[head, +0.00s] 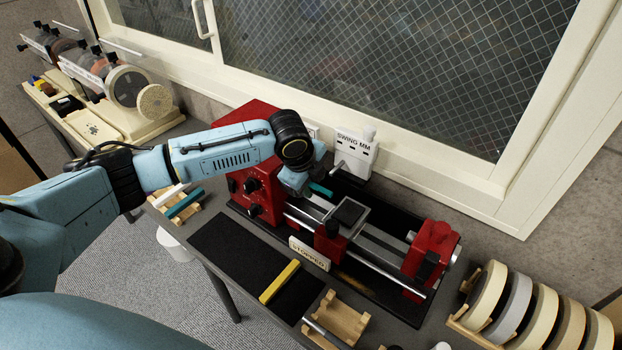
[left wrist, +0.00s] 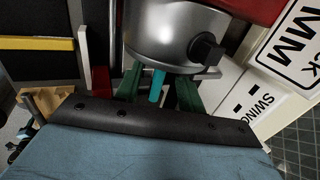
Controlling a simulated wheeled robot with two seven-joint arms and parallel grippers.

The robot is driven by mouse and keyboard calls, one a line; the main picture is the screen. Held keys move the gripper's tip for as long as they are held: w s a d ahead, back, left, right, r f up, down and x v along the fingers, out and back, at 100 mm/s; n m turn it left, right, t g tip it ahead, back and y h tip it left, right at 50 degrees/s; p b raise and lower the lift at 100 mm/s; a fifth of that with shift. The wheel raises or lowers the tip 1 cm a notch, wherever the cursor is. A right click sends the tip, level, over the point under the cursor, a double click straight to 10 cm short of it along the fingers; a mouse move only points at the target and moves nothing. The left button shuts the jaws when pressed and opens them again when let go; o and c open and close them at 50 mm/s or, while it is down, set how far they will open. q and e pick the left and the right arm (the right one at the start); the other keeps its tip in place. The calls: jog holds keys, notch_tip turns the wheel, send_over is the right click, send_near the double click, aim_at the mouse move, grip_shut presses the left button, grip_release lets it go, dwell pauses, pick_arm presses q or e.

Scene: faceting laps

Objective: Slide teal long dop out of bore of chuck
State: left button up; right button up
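The teal long dop (left wrist: 157,84) sticks out of the silver chuck (left wrist: 170,38) in the left wrist view; its inner end is hidden in the bore. My left gripper (left wrist: 160,90) has its dark green fingers on either side of the dop, with a visible gap on each side, so it looks open around it. In the head view my left wrist covers the chuck at the red headstock (head: 250,190), and a small teal-green piece (head: 320,189) shows just right of it. My right gripper is not in view.
The carriage (head: 345,215) and red tailstock (head: 430,258) stand right of the chuck. A "STOPPED" sign (head: 309,254) stands in front, and a "SWING MM" sign (head: 355,148) behind. A wooden rack (head: 182,211) holds rods at left. A yellow bar (head: 279,282) lies on the black mat (head: 225,250).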

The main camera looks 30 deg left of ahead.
pick_arm(q)
grip_shut()
jog(key=shift+d, duration=0.15)
jog(key=shift+s+d+p, duration=0.2)
jog(key=shift+d+p, duration=0.55)
jog(key=shift+d, duration=0.45)
jog(key=shift+s+d+p, duration=0.15)
jog(key=shift+d+p, duration=0.55)
jog(key=shift+d, duration=0.45)
jog(key=shift+d, duration=0.2)
jog(key=shift+s+d+p, duration=0.1)
jog(key=shift+d+p, duration=0.5)
jog(key=shift+r, duration=0.1)
